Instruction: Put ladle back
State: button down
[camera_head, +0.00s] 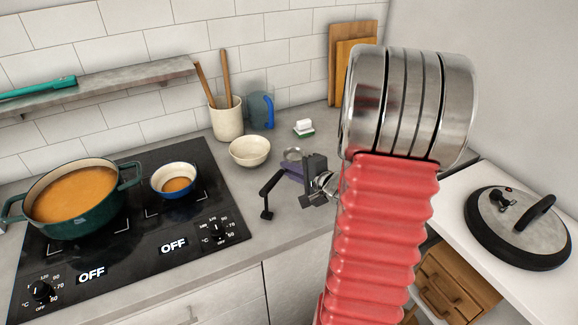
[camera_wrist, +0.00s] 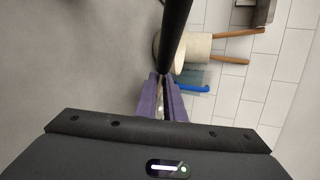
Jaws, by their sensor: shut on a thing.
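My gripper (camera_head: 293,169) has lavender fingers and hangs over the counter, in front of the cream bowl. The fingers lie close together in the wrist view (camera_wrist: 162,95), with a strip of silvery metal between them. A thin black bar, seemingly the ladle's handle (camera_head: 271,186), runs left from near the fingertips and bends down at its end. It crosses the top of the wrist view (camera_wrist: 176,35). A grey ring-shaped piece (camera_head: 292,154) shows just beyond the fingers, perhaps the ladle's bowl. The grip itself is partly hidden, and the ladle's full shape is unclear.
A utensil crock (camera_head: 227,122) with wooden handles, a blue pitcher (camera_head: 261,110) and a cream bowl (camera_head: 250,151) stand behind. A green pot (camera_head: 75,198) of orange soup and a small blue bowl (camera_head: 175,182) are on the hob. A teal utensil (camera_head: 38,88) lies on the shelf (camera_head: 120,79).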

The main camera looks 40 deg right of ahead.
jog(key=shift+f, duration=0.55)
dwell(0.6)
jog(key=c, duration=1.8)
grip_release()
jog(key=shift+s, duration=0.1)
jog(key=v, duration=1.3)
jog(key=shift+s+a, duration=0.1)
jog(key=shift+s, duration=0.2)
